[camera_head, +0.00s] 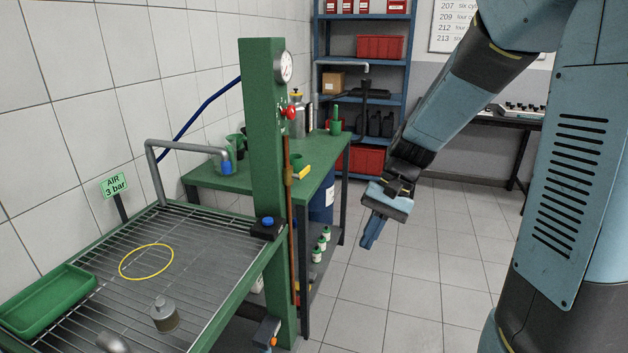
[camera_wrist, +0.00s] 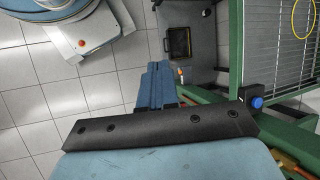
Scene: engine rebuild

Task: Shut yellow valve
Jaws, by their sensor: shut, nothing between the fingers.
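The yellow valve lever (camera_head: 303,172) sticks out to the right from a copper pipe (camera_head: 289,215) on the front of the green post (camera_head: 262,130). It looks roughly crosswise to the upright pipe. My gripper (camera_head: 369,242) is shut and empty, pointing down over the floor, right of the post and lower than the lever. They are clearly apart. In the wrist view the shut blue fingers (camera_wrist: 157,85) show above the dark palm. The lever cannot be made out surely there; a copper-brown piece (camera_wrist: 285,160) shows at the lower right corner.
The post carries a red knob (camera_head: 290,113), a gauge (camera_head: 285,66) and a blue button (camera_head: 267,222). A grated table (camera_head: 205,235) stands left, with a yellow ring (camera_head: 147,262) and green tray (camera_head: 45,300). A green bench (camera_head: 215,180) stands behind. Floor right of the post is clear.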

